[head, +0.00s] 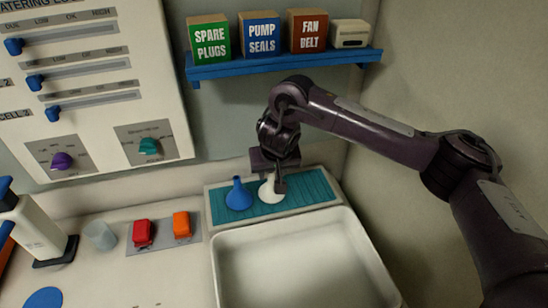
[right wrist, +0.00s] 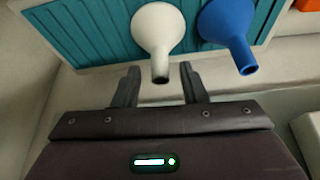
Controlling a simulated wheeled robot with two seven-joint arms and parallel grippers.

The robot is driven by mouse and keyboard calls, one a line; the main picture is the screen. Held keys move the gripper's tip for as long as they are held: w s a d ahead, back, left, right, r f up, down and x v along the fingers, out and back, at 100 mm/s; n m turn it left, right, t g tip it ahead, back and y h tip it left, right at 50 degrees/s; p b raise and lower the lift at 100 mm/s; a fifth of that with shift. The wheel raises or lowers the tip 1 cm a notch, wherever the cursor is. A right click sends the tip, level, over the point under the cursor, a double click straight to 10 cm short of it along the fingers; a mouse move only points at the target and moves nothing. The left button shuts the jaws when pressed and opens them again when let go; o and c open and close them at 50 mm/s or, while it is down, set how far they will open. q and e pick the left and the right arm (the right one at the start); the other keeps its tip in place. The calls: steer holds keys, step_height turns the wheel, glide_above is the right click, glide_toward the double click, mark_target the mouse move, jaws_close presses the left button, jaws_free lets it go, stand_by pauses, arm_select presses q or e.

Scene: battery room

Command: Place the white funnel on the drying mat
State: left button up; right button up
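The white funnel (head: 267,193) rests on the ribbed teal drying mat (head: 310,187), right of a blue funnel (head: 238,195). In the right wrist view the white funnel (right wrist: 158,28) has its wide mouth on the mat (right wrist: 85,30) and its spout toward me. My right gripper (head: 280,184) is above the mat at the white funnel, hiding part of it. In the right wrist view my right gripper (right wrist: 158,74) is open, one finger on each side of the spout's tip, with gaps showing. My left gripper is out of view.
A white basin (head: 300,224) lies in front of the mat. The blue funnel (right wrist: 229,22) is close beside the white one. Red (head: 142,233) and orange (head: 181,225) switches and a clear cup (head: 100,236) stand left. A blue shelf (head: 280,65) with boxes hangs above.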

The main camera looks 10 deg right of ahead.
steer(key=p+v, duration=0.2)
steer(key=v, duration=0.8)
steer(key=shift+s+r, duration=0.1)
steer(key=shift+r, duration=0.05)
